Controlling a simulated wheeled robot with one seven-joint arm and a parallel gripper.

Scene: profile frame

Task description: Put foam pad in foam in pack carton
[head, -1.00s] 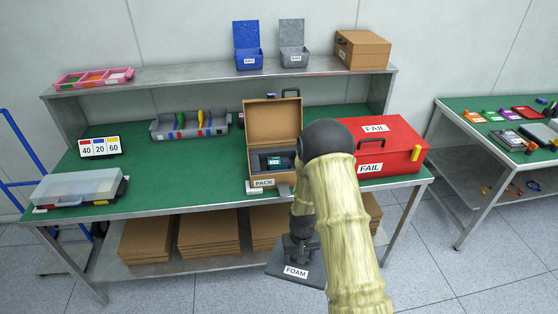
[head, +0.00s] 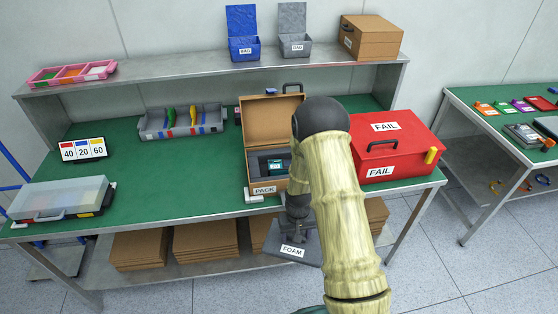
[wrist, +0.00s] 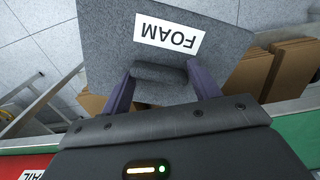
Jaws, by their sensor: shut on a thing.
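The grey foam pad (head: 293,251) carries a white FOAM label and hangs in front of the bench edge, below the table top. In the wrist view the pad (wrist: 225,60) has a rolled grip, and my gripper (wrist: 160,85) is shut on that grip. In the head view my arm hides most of my gripper. The brown pack carton (head: 266,122) stands open on the green bench, lid up, with a PACK label in front. A dark insert with a small teal-screened device (head: 275,167) lies inside it. My arm covers its right side.
A red FAIL box (head: 405,150) stands right of the carton. A clear-lidded case (head: 60,198) and a number sign (head: 83,150) are at the left. A grey tool tray (head: 180,121) is behind. Cardboard stacks (head: 205,240) fill the lower shelf.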

